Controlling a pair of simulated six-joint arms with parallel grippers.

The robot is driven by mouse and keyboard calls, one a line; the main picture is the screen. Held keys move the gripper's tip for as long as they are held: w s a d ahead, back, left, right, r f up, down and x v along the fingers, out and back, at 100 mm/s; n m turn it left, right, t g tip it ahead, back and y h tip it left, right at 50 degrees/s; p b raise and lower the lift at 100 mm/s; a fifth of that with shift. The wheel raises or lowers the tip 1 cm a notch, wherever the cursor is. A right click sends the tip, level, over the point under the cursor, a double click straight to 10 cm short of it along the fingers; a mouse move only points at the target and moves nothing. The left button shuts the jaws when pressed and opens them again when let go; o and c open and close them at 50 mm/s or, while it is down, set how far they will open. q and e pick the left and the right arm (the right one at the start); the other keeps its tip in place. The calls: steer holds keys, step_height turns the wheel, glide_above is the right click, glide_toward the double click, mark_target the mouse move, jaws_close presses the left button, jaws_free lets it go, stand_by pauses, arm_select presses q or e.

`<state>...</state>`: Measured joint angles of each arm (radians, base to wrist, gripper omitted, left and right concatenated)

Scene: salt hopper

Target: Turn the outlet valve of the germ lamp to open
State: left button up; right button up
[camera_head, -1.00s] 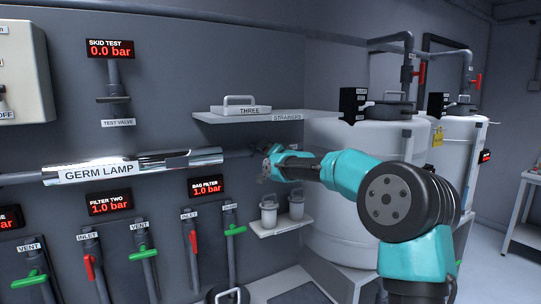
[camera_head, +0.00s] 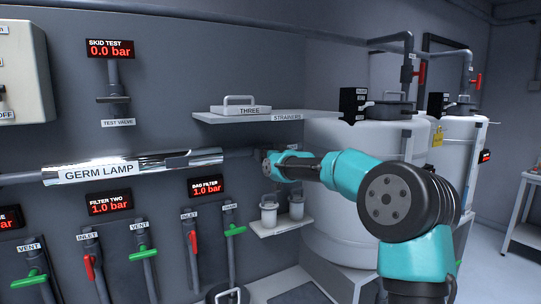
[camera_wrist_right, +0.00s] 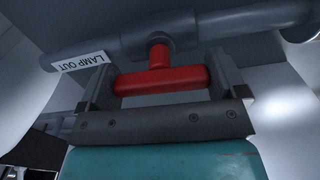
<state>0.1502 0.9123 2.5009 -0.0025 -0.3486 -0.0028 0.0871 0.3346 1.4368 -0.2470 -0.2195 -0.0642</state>
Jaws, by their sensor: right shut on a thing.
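The germ lamp (camera_head: 130,168) is a shiny horizontal cylinder on the wall in the head view. Its outlet valve has a red handle (camera_wrist_right: 162,81), seen in the right wrist view beside the label LAMP OUT (camera_wrist_right: 80,62). The handle lies crosswise on a short red stem below a grey pipe and runs roughly along that pipe. My right gripper (camera_wrist_right: 160,84) has a finger at each end of the handle and is shut on it. In the head view my right gripper (camera_head: 268,165) is at the pipe right of the lamp, and my arm hides the valve. My left gripper is not in view.
A shelf with a strainer case (camera_head: 241,107) is above my right gripper. A small shelf (camera_head: 281,228) with two white canisters is below it. Large white tanks (camera_head: 345,190) stand behind my right arm. Red and green valve handles line the lower wall.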

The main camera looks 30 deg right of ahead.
stand_by(0.5)
steer(key=o, duration=0.6)
steer(key=shift+s, duration=0.1)
steer(key=s, duration=1.7)
steer(key=shift+s+a, duration=0.15)
steer(key=shift+a, duration=0.2)
